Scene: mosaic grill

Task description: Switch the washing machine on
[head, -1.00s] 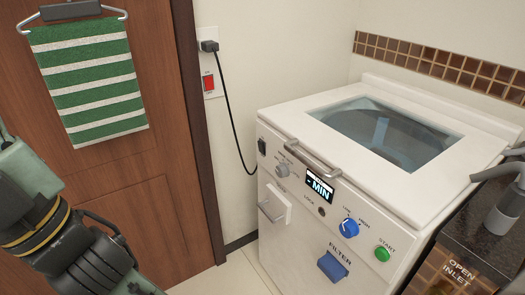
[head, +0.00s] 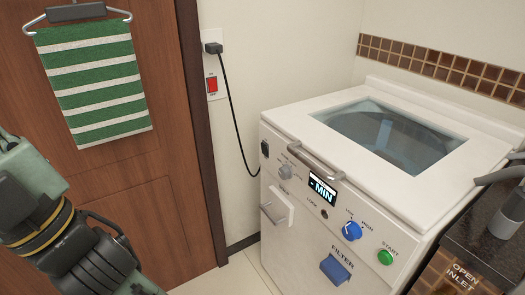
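The white top-loading washing machine (head: 340,170) stands in the corner at right with its glass lid down. Its front panel has a small black rocker switch (head: 264,149) at the left end, a grey knob (head: 285,172), a lit display (head: 322,189) reading "- MIN", a blue knob (head: 351,231) and a green START button (head: 385,257). A red wall switch (head: 212,85) sits below the socket (head: 213,48), where a black plug is inserted. Its cord runs down behind the machine. My arm shows at lower left, away from the machine; my gripper is outside the frame.
A wooden door (head: 150,190) with a green striped towel (head: 92,75) on a hanger is at left. A pale drawer (head: 274,208) on the machine front sits slightly out. A dark counter (head: 475,240) with a grey fixture (head: 510,213) is at right. Some floor is clear before the machine.

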